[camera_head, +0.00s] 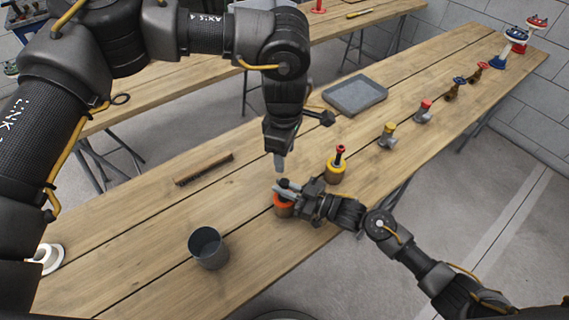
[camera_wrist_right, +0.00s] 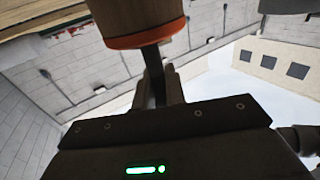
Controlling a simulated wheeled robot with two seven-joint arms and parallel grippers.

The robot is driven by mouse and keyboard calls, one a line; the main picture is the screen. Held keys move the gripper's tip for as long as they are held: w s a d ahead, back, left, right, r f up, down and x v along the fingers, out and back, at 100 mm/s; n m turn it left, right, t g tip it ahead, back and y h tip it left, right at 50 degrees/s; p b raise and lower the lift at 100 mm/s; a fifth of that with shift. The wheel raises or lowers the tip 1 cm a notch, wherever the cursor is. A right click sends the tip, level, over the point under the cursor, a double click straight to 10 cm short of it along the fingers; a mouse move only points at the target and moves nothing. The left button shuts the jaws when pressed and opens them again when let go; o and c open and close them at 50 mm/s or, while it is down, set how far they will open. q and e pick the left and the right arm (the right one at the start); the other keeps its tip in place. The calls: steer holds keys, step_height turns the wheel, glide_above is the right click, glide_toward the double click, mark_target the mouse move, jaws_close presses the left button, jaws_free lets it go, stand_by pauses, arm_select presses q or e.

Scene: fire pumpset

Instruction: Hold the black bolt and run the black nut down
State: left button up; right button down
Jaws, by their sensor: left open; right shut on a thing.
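An orange-rimmed wooden stand (camera_head: 284,211) sits near the table's front edge. My right gripper (camera_head: 288,188) is shut just above it on a dark thing, apparently the black bolt; its fingers largely hide the bolt. The right wrist view shows the stand (camera_wrist_right: 138,22) close by, with a dark shaft (camera_wrist_right: 154,75) between it and my gripper. My left gripper (camera_head: 279,162) is open and points down above the right gripper, a short gap apart. I cannot make out the black nut.
A yellow-rimmed stand (camera_head: 337,174) with a red bolt stands right of the orange one. A dark cup (camera_head: 208,248) stands at the front left. A brush (camera_head: 204,169) and a grey tray (camera_head: 355,94) lie behind. Several valves line the table to the right.

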arm_select(q)
steer(key=shift+r, duration=0.8)
arm_select(e)
steer(key=c, duration=1.4)
jaws_free()
steer(key=shift+o, duration=0.2)
steer(key=shift+s+d+f, duration=0.15)
steer(key=shift+s+d, duration=0.1)
steer(key=shift+d, duration=0.2)
arm_select(q)
steer(key=shift+f+b, duration=1.5)
steer(key=shift+f, duration=0.05)
arm_select(e)
steer(key=v, duration=0.9)
steer(key=shift+s+d, duration=0.2)
steer(key=shift+d, duration=0.15)
